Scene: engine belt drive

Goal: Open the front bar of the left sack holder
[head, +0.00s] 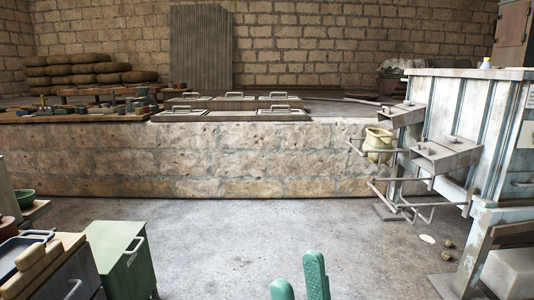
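A pale blue machine (480,115) stands at the right with two box-shaped spouts, a left one (402,116) and a right one (445,154). Thin metal bars (408,151) stick out to the left near the spouts, beside a cream sack-like vessel (378,142). More bars (420,205) form a frame lower down. I cannot tell which bar is the front bar or whether it is open. My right gripper (298,270) shows as two green fingers at the bottom edge, apart with nothing between them, far from the bars. My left gripper is out of view.
The grey floor (235,235) in the middle is clear. A green cabinet (125,260) and a bench with dark trays stand at the lower left. A low stone wall (250,165) crosses behind. Small round items (447,250) lie near the machine's foot.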

